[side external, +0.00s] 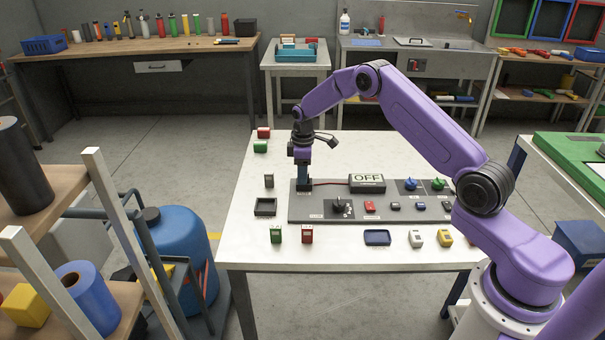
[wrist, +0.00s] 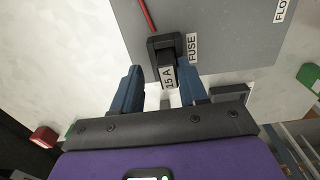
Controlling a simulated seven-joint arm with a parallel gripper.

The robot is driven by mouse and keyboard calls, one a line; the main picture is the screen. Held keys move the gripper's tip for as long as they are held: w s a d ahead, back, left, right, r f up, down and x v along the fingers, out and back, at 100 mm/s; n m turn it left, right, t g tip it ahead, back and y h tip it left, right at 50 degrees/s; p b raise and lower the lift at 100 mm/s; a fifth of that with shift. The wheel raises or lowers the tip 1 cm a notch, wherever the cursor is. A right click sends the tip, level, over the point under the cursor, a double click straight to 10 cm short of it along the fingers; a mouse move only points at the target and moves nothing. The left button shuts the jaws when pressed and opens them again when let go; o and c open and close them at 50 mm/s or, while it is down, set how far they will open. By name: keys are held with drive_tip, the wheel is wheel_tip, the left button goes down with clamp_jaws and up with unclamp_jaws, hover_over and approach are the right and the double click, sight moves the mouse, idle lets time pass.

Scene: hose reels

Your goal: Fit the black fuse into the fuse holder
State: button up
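The black fuse (wrist: 167,74), with a white "15 A" label, stands in or at the fuse holder (wrist: 152,46), a dark frame beside the "FUSE" label on the grey panel. I cannot tell how deeply it is seated. My gripper (wrist: 160,88) points down over the holder, with its two blue fingers apart on either side of the fuse. Pale gaps show between the fingers and the fuse. In the side view my gripper (side external: 304,182) is low at the panel's left end and hides most of the holder and fuse.
The grey panel (side external: 295,212) carries an "OFF" display (side external: 367,183), a black switch (side external: 343,207) and several coloured parts. A dark tray (side external: 265,207) and a dark block (side external: 268,181) lie left of it. Green (side external: 276,234) and red (side external: 307,234) blocks stand in front.

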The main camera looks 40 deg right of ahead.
drive_tip(key=shift+s+a+f, duration=0.45)
drive_tip(key=shift+a+f, duration=0.15)
drive_tip(key=shift+a, duration=0.05)
drive_tip(key=shift+r+g, duration=0.3)
drive_tip(key=shift+r, duration=0.15)
wheel_tip(320, 180, up, 13)
drive_tip(key=shift+d+f, duration=0.2)
drive_tip(key=shift+d, duration=0.1)
drive_tip(key=s+a+r+n, duration=0.1)
drive_tip(key=s+a+r, duration=0.3)
drive_tip(key=s+a, duration=0.45)
drive_tip(key=s+a+r+n, duration=0.1)
drive_tip(key=s+a+r, duration=0.2)
drive_tip(key=s+a, duration=0.6)
drive_tip(key=s+d, duration=0.2)
drive_tip(key=s, duration=1.1)
drive_tip(key=s+d+n, duration=0.1)
drive_tip(key=s+d, duration=0.1)
drive_tip(key=s, duration=1.2)
drive_tip(key=shift+s+d+f+n, duration=0.25)
drive_tip(key=shift+f+n, duration=0.05)
drive_tip(key=shift+f, duration=0.15)
